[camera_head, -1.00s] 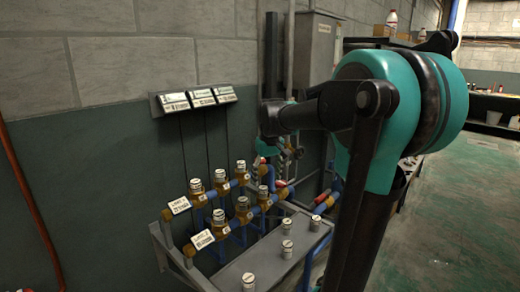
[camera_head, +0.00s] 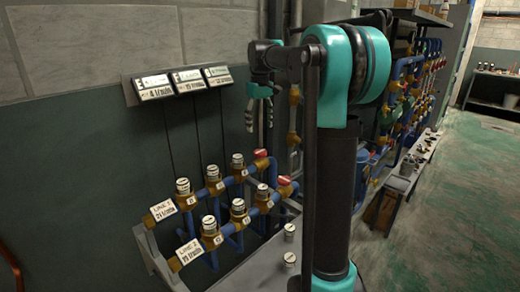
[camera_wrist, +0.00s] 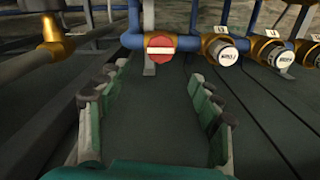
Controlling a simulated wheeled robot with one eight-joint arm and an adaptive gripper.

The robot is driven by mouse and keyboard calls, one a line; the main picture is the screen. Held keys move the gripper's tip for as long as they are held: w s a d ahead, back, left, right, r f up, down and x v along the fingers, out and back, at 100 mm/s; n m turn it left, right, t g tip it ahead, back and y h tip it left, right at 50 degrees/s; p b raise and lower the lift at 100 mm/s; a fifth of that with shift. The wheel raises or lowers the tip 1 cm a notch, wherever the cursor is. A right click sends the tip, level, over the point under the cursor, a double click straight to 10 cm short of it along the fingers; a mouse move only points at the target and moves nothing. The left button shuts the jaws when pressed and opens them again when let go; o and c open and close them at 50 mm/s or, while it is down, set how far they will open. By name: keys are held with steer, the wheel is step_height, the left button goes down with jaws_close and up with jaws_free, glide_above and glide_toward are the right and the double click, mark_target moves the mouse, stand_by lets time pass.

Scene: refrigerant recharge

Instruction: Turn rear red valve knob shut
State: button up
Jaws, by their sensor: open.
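Two red valve knobs sit at the right ends of the blue pipe lines in the head view. The rear one (camera_head: 260,153) is nearer the wall, and the front one (camera_head: 284,180) is lower and to its right. My gripper (camera_head: 252,124) hangs above and just left of the rear knob, fingers down and apart from it. In the wrist view, my gripper (camera_wrist: 157,85) is open and empty, its two finger sets wide apart. A red knob with a white bar (camera_wrist: 160,47) shows beyond the fingertips, roughly centred between them. I cannot tell for certain which red knob it is.
Several capped brass valves (camera_head: 216,188) stand left of the red knobs. Display boxes (camera_head: 187,83) hang on the wall at left. A grey bench (camera_head: 252,268) with loose caps lies in front. Blue pipework (camera_head: 405,95) fills the back right. Open floor (camera_head: 455,190) is at far right.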

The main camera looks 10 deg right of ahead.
mark_target(260, 152)
step_height(260, 152, down, 11)
steer(key=shift+r, duration=0.15)
steer(key=shift+c, duration=0.2)
steer(key=c, duration=1.1)
